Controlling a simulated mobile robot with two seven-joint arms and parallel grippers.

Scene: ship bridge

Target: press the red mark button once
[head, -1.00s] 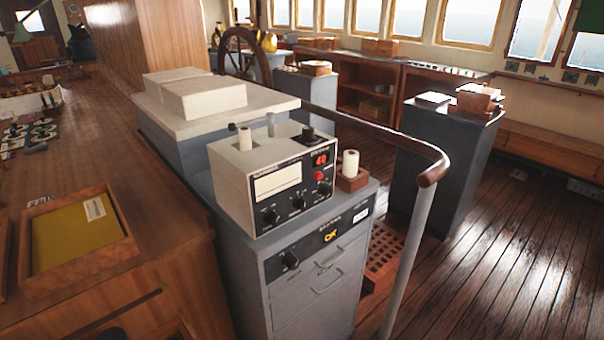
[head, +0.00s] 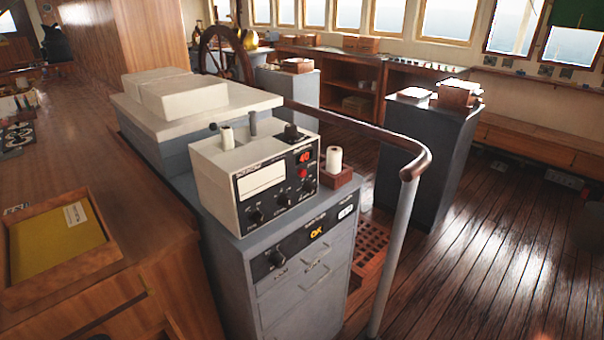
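The red mark button (head: 302,173) is a small red knob on the black front panel of a cream instrument box (head: 217,168). It sits just below a red lit number display (head: 305,156) and right of a pale blank window (head: 261,179). Several black knobs line the panel's lower edge. The box stands on a grey drawer cabinet (head: 300,300). Neither of my grippers shows in the head view.
A wooden handrail (head: 415,163) on a pale post (head: 393,255) curves in front of the cabinet's right side. A wooden holder (head: 338,178) with a white roll stands beside the box. A wooden desk with a yellow-lined tray (head: 60,245) is at left. Open plank floor lies right.

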